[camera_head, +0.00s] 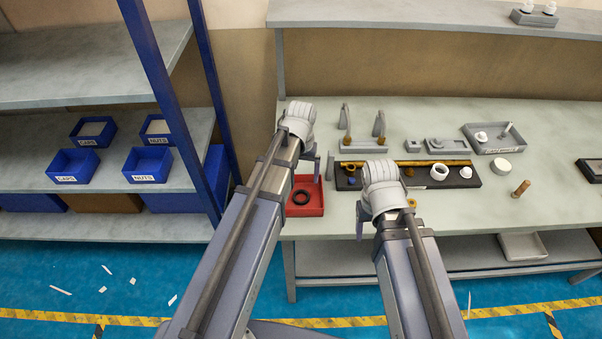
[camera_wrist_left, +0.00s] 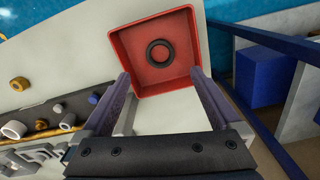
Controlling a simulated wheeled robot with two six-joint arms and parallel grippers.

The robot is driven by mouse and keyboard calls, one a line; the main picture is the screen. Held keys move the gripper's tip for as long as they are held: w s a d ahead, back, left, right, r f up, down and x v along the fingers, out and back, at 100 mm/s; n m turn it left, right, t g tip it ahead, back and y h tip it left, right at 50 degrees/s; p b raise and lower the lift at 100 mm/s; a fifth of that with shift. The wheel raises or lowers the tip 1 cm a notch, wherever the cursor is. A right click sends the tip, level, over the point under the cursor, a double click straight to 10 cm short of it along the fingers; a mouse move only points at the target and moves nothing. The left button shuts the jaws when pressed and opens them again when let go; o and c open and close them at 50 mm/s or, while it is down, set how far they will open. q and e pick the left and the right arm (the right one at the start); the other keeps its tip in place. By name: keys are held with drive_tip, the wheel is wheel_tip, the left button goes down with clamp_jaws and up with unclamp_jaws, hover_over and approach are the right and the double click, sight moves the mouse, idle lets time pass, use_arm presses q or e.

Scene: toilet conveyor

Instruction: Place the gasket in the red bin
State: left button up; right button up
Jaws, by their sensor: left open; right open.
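The gasket, a black ring (camera_head: 301,197), lies flat inside the red bin (camera_head: 307,211) at the left end of the workbench. In the left wrist view the gasket (camera_wrist_left: 160,53) rests on the floor of the red bin (camera_wrist_left: 122,47), apart from its walls. My left gripper (camera_head: 322,167) is above the bench close to the bin; its two fingers (camera_wrist_left: 160,82) are spread, with nothing between them. My right gripper (camera_head: 384,218) is open near the bench's front edge, in front of the dark parts tray. Its fingers are partly hidden by its wrist.
The dark tray (camera_head: 463,182) holds several rings and white parts. Grey fixtures (camera_head: 363,146) stand behind it. A grey tray (camera_head: 490,146), a white cap (camera_head: 501,166) and a brown peg (camera_head: 521,188) are to the right. A shelf with blue bins (camera_head: 148,165) stands at left.

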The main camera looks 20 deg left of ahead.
use_arm(q)
drive_tip(key=s+d+r+m+y+p, duration=0.1)
drive_tip(key=s+d+m, duration=0.3)
drive_tip(key=s+d, duration=0.6)
drive_tip(key=s+r, duration=0.1)
drive_tip(key=s, duration=0.3)
drive_tip(key=shift+d+m, duration=0.15)
drive_tip(key=shift+m, duration=0.25)
use_arm(e)
wheel_tip(320, 180, up, 2)
drive_tip(key=shift+r, duration=0.1)
use_arm(q)
drive_tip(key=shift+s+r, duration=0.1)
drive_tip(key=shift+f+b, duration=0.7)
drive_tip(key=shift+f, duration=0.05)
use_arm(e)
drive_tip(key=shift+f, duration=0.8)
